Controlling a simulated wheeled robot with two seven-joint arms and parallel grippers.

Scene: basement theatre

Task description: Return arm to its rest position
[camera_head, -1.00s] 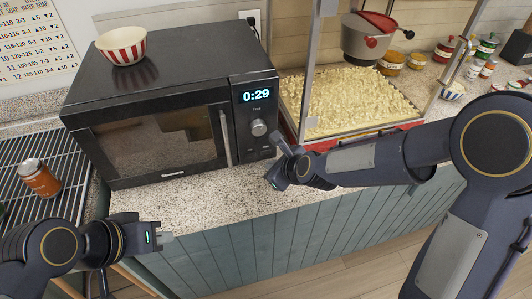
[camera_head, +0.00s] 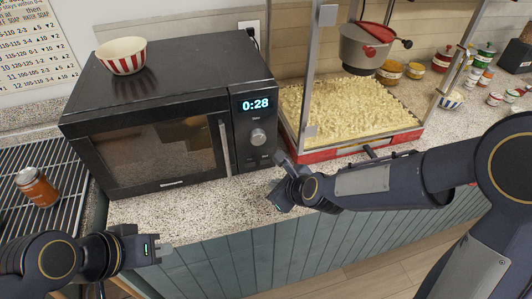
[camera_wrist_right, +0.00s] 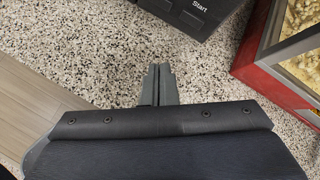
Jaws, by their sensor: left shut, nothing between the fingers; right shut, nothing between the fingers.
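My right gripper (camera_head: 281,160) is over the speckled counter, close in front of the microwave's control panel. Its fingers are together and empty; the right wrist view shows them (camera_wrist_right: 159,75) pressed side by side above the counter. My right arm reaches in from the right side of the head view, in front of the popcorn machine. My left gripper (camera_head: 163,250) is low at the left, in front of the counter's front edge, with its short fingers shut and empty.
A black microwave (camera_head: 160,95) reads 0:28, with a red-striped bowl (camera_head: 122,57) on top. A popcorn machine (camera_head: 335,149) stands right of it. An orange jar (camera_head: 38,188) sits on a rack at left. Speckled counter (camera_head: 190,212) lies bare before the microwave.

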